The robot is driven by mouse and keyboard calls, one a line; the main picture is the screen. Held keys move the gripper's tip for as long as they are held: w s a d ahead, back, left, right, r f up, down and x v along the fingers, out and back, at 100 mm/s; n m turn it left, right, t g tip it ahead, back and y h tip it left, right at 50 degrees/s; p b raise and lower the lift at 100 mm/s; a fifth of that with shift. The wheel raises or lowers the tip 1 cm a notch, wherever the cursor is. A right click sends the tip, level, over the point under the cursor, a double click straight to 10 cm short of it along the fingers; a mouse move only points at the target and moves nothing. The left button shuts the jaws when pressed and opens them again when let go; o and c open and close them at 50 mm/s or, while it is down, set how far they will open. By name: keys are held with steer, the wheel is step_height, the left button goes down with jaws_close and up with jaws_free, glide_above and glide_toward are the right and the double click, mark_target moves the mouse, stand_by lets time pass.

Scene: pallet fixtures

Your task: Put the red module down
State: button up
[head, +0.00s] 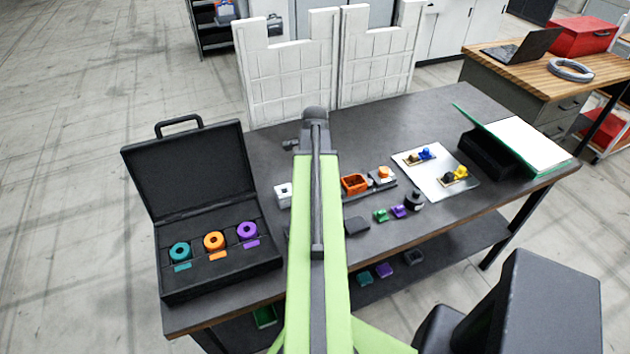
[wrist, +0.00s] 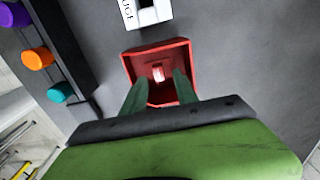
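The red module (wrist: 186,53) is a square, tray-like piece with raised rims and a small pale knob in its middle. It shows in the wrist view over the dark table, just below a white block. My gripper (wrist: 161,76) is over the module, one green finger on each side of the knob. A gap shows between each finger and the knob, so the fingers look open. I cannot tell whether the module's underside touches the table. In the head view my arm hides the module and the gripper.
The white block (head: 283,195) with lettering stands left of my arm. An open black case (head: 168,286) holds teal, orange and purple rings. Orange parts (head: 355,184), small green and purple pieces, and a silver plate (head: 428,185) lie to the right. White panels (head: 290,85) stand behind the table.

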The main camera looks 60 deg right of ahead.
step_height(320, 180, up, 11)
steer(key=p, duration=1)
